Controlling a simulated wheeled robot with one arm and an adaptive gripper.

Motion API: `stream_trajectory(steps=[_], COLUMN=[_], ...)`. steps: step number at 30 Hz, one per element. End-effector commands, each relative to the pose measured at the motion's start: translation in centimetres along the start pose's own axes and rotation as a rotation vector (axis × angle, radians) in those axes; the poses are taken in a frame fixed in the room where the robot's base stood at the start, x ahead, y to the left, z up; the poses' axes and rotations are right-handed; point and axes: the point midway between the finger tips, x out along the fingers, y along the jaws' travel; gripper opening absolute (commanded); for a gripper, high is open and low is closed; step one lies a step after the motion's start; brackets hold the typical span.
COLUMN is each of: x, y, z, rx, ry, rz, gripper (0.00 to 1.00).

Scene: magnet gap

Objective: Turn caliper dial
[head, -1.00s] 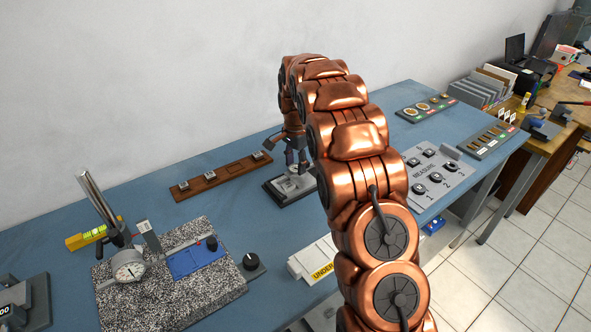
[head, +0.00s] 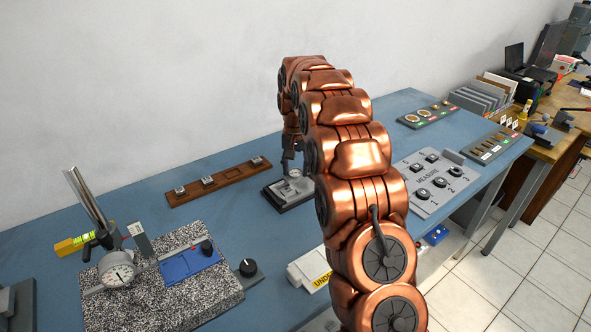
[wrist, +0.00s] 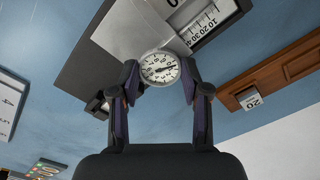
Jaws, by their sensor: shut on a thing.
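The caliper dial (wrist: 160,68) is a round white face with black numbers and a dark pointer. In the wrist view it sits between the two fingers of my gripper (wrist: 160,82), which is shut on it from both sides. Close by is a light strip with a printed scale (wrist: 208,22), on a grey body. In the head view my gripper (head: 291,158) is at the dark stand (head: 285,199) on the blue bench. My arm covers part of that stand, and the dial is too small there to read.
A wooden rack (head: 218,184) with small blocks lies left of the stand. A granite plate (head: 205,298) with a dial gauge (head: 117,268) stands at front left. A black knob (head: 247,267) is beside it.

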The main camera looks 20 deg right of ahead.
Motion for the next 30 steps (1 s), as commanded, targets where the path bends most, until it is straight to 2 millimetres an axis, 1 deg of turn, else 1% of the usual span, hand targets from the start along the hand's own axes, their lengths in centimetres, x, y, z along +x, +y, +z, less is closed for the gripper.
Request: stream_trajectory(steps=[6, 18, 19, 25, 26, 30], x=[-0.02, -0.05, -0.04, -0.03, -0.03, -0.02], y=[0.0, 0.02, 0.02, 0.03, 0.03, 0.03], z=[-0.01, -0.01, -0.01, -0.01, -0.01, -0.01], rx=[-0.036, -0.04, -0.04, -0.04, -0.04, -0.04], ry=[0.001, 0.0, 0.0, 0.0, 0.0, 0.0], rz=[0.0, 0.0, 0.0, 0.0, 0.0, 0.0], gripper=[0.11, 0.11, 0.49, 0.7, 0.72, 0.72])
